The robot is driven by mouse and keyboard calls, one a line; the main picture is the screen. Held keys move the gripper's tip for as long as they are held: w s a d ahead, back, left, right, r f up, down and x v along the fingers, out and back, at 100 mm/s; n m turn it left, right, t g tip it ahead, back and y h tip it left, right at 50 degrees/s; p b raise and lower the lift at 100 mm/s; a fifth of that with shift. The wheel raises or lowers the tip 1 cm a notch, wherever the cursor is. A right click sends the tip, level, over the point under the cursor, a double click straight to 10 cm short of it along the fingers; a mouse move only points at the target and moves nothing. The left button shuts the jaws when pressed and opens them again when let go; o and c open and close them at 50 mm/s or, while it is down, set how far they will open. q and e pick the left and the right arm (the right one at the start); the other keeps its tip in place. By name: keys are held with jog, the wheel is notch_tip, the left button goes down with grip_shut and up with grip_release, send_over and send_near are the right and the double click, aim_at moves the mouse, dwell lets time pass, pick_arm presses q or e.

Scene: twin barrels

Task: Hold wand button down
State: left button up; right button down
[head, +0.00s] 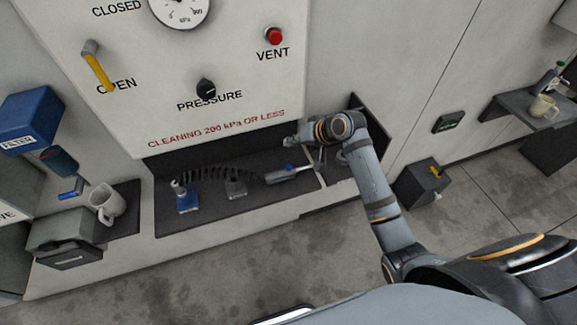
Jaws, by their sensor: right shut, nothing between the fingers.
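The wand (290,174) is a grey handle with a small blue part on top. It lies on the dark shelf below the white panel, and a dark coiled hose (205,178) runs to its left end. My right gripper (291,141) is shut and empty, just above and behind the wand in the picture. It looks apart from the wand, but the gap is hard to judge. The gripper is small here, and its fingers show poorly. Whether the blue part is the button and whether it is pressed cannot be told. My left gripper is not in view.
The panel carries a gauge (181,10), a yellow lever (98,70), a black pressure knob (205,89) and a red vent button (274,36). A blue-based fitting (187,202) stands on the dark shelf (240,208). A mug (107,203) stands at left, another (543,107) at right.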

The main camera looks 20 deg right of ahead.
jog(key=f+b, duration=0.1)
jog(key=b, duration=0.7)
send_over(291, 167)
notch_tip(291, 167, down, 6)
jog(key=shift+r, duration=0.1)
notch_tip(291, 167, down, 2)
jog(key=shift+b, duration=0.3)
dwell(0.8)
jog(key=shift+f, duration=0.4)
jog(key=shift+f, duration=0.5)
dwell(0.8)
